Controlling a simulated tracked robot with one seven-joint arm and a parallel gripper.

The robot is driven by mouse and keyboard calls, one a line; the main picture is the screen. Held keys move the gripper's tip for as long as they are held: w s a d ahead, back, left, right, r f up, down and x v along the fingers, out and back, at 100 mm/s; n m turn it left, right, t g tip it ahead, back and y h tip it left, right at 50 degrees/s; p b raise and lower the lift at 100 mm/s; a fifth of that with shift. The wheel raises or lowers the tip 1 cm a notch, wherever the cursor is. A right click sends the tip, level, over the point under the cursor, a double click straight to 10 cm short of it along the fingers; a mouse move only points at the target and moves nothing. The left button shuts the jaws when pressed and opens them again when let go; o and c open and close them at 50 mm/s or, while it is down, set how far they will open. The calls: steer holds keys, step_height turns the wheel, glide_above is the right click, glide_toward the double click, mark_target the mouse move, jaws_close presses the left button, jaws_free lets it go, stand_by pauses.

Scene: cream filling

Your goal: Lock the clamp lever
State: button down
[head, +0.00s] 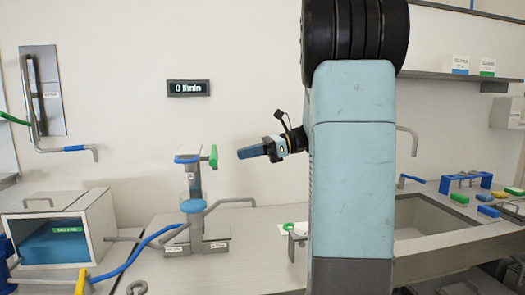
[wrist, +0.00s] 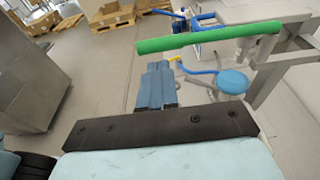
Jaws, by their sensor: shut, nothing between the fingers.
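The clamp stand (head: 196,225) is a grey post on a base plate on the bench, left of my gripper in the head view. A green-handled lever (head: 213,156) stands upright at its top right. In the wrist view the green handle (wrist: 208,37) crosses above my fingers on a grey arm. A blue round knob (head: 193,205) sits lower on the stand; a blue disc (wrist: 232,81) shows in the wrist view. My gripper (head: 240,153) is shut and empty, its blue fingers pointing left towards the lever, apart from it. The fingers (wrist: 160,68) also show below the handle in the wrist view.
A white box (head: 100,218) with a blue block inside stands at left, with a blue curved handle (head: 135,250) before it. A sink (head: 425,220) lies at right behind my arm. A wall display (head: 188,88) reads "0 l/min". Pallets with boxes (wrist: 112,17) are farther off.

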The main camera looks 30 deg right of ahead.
mark_target(214, 154)
steer(key=x, duration=0.5)
steer(key=shift+a, duration=0.2)
steer(key=shift+w+a+t, duration=0.1)
steer(key=shift+t, duration=0.2)
